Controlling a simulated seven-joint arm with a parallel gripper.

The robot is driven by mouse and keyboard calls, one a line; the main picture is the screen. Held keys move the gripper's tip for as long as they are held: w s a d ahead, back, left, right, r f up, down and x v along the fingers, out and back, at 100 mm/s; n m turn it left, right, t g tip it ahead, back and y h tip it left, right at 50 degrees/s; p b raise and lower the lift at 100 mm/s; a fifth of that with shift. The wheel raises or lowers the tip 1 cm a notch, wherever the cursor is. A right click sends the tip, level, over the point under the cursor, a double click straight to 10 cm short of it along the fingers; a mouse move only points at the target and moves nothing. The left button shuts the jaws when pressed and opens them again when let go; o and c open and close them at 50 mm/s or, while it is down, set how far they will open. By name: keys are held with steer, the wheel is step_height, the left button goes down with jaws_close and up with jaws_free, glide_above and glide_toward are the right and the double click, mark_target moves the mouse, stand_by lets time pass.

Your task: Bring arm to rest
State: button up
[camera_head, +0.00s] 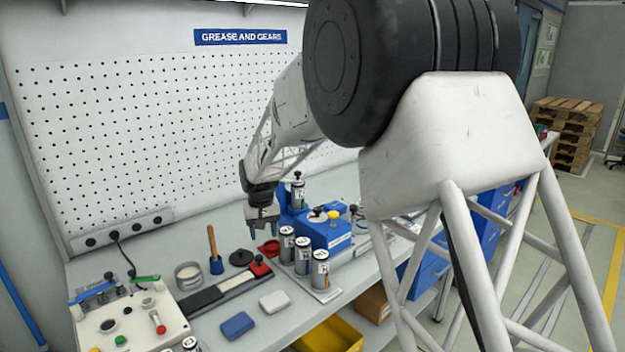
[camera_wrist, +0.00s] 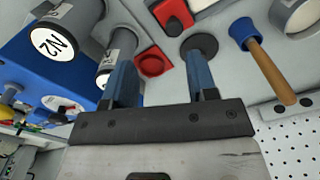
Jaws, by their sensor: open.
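My gripper (camera_head: 263,228) hangs above the back of the workbench, left of the blue box with the canisters around it. In the wrist view its two blue fingers (camera_wrist: 161,88) are spread apart with nothing between them. The arm reaches in from the right of the head view, and its large black joint and white link hide part of the bench. Under the fingers in the wrist view lie a red ring-shaped dish (camera_wrist: 152,63) and a black disc (camera_wrist: 200,44), both apart from the fingers.
Several grey canisters (camera_head: 320,270) stand close to the right of my gripper, by a blue box (camera_head: 328,232). A wooden-handled tool (camera_head: 214,250), a tin (camera_head: 188,276) and a control panel (camera_head: 130,322) are to the left. A pegboard (camera_head: 150,130) rises behind.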

steer(key=s+d+r+m, duration=0.1)
steer(key=s+d+r, duration=0.45)
steer(key=d, duration=0.25)
steer(key=s+d+r+m+t, duration=0.1)
steer(key=s+d+r, duration=0.3)
steer(key=s+d, duration=0.4)
steer(key=s+d+r, duration=0.4)
steer(key=s+d, duration=0.2)
steer(key=d, duration=0.3)
steer(key=s+d+m, duration=0.1)
steer(key=s+d, duration=0.3)
steer(key=s, duration=0.4)
steer(key=s+d+f+t, duration=0.1)
steer(key=s+d, duration=0.4)
steer(key=s, duration=0.4)
steer(key=s+d+f+m, duration=0.1)
steer(key=s+d, duration=0.3)
steer(key=s, duration=0.5)
steer(key=shift+s+d+f+m+t, duration=0.2)
steer(key=shift+d+m+t, duration=0.1)
steer(key=shift+d, duration=0.05)
